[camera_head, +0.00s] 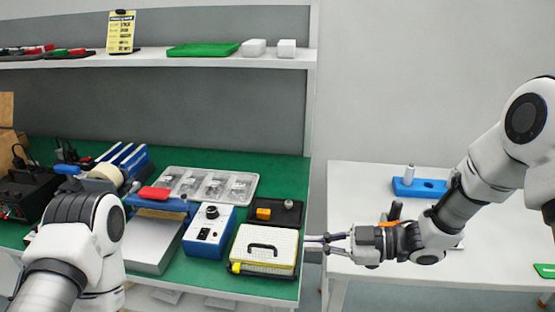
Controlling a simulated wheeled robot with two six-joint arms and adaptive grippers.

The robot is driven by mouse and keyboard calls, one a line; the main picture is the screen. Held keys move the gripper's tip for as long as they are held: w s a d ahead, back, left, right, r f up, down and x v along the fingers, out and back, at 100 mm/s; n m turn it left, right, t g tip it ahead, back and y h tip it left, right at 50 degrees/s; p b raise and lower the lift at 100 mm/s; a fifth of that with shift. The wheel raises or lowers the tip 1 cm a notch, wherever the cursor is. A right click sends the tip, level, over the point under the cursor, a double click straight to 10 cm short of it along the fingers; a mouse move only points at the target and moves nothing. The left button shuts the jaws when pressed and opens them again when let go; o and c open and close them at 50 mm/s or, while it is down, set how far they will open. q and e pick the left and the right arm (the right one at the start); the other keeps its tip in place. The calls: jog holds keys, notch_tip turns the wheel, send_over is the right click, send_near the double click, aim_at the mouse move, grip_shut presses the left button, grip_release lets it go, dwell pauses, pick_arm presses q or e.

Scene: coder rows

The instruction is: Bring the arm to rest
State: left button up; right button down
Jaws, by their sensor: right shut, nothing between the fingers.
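My right gripper (326,243) reaches in from the right, over the gap between the green bench and the white table. Its fingers point left and are shut with nothing between them. The fingertips are close to the right side of a white case with a black handle (266,249); I cannot tell whether they touch it. My left arm (75,235) comes in at the lower left, in front of the bench. Its gripper does not show.
The green bench (276,180) holds a blue and white control box (209,231), a clear parts tray (205,185) and a black power unit (28,193). The white table (350,190) bears a blue block with holes (420,188). A shelf (150,60) runs above the bench.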

jog(key=s+d+f+m+h+p, duration=0.1)
jog(key=s+f+m+h, duration=0.1)
jog(key=s+f+m, duration=0.35)
jog(key=s+d+f+m+h+p, duration=0.1)
jog(key=s+f+m+h+p, duration=0.15)
jog(key=f, duration=0.65)
jog(key=s+d+f+m+h+p, duration=0.1)
jog(key=s+f+m+h, duration=0.3)
jog(key=f, duration=0.3)
jog(key=s+d+f+m+g+h, duration=0.2)
jog(key=s+d+m+h, duration=0.1)
jog(key=s+d, duration=0.2)
jog(key=s+d+f+m+g+h, duration=0.2)
jog(key=s+d, duration=0.4)
jog(key=s, duration=0.3)
jog(key=shift+s+d+f+m+h, duration=0.3)
jog(key=shift+m+h, duration=0.45)
jog(key=shift+m, duration=0.35)
jog(key=shift+w, duration=0.1)
